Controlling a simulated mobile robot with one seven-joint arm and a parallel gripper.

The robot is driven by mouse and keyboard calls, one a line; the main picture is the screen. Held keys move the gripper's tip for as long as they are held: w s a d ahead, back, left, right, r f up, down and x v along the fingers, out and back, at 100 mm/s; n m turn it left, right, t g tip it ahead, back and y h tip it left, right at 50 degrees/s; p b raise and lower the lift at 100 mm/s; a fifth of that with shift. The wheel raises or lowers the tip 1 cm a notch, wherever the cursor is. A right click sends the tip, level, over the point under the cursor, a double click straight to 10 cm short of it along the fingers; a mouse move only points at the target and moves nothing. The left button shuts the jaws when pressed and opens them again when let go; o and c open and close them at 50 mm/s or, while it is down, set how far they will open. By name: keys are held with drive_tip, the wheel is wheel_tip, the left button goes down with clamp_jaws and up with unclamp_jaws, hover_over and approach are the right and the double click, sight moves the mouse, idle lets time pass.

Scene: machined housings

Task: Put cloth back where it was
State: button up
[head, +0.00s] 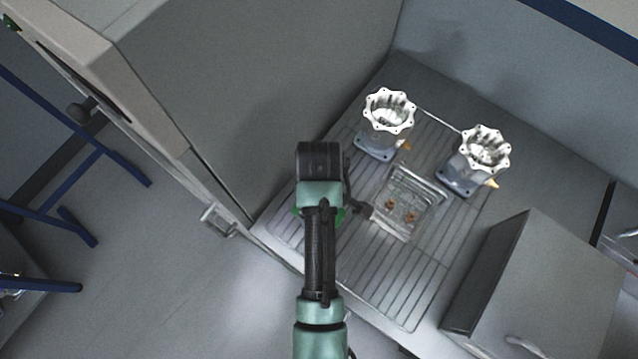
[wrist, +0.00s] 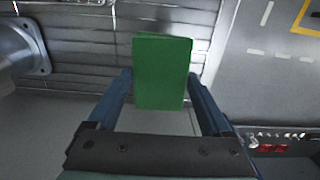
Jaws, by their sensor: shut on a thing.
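The green cloth (wrist: 162,72) is a folded block held between the two blue fingers of my gripper (wrist: 159,78) in the wrist view. The gripper is shut on it, and the cloth sits upright in the picture in front of a grooved metal surface. In the head view only small bits of the cloth (head: 340,215) show beside my arm, which hides most of it and the fingers. My gripper is above the left part of the grooved worktable (head: 400,300). I cannot tell how high the cloth is above it.
Two machined housings with scalloped white rims, one at the back (head: 388,112) and one at the right (head: 483,150), stand on the worktable. A shallow metal tray (head: 432,188) with small copper-coloured parts lies between them and my arm. A grey cabinet (head: 550,280) stands front right. The table's front is clear.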

drive_tip(key=shift+w+f, duration=0.1)
drive_tip(key=shift+f, duration=2.85)
drive_tip(key=shift+f, duration=0.1)
drive_tip(key=o, duration=1.1)
wheel_tip(320, 180, up, 12)
drive_tip(key=shift+r, duration=0.15)
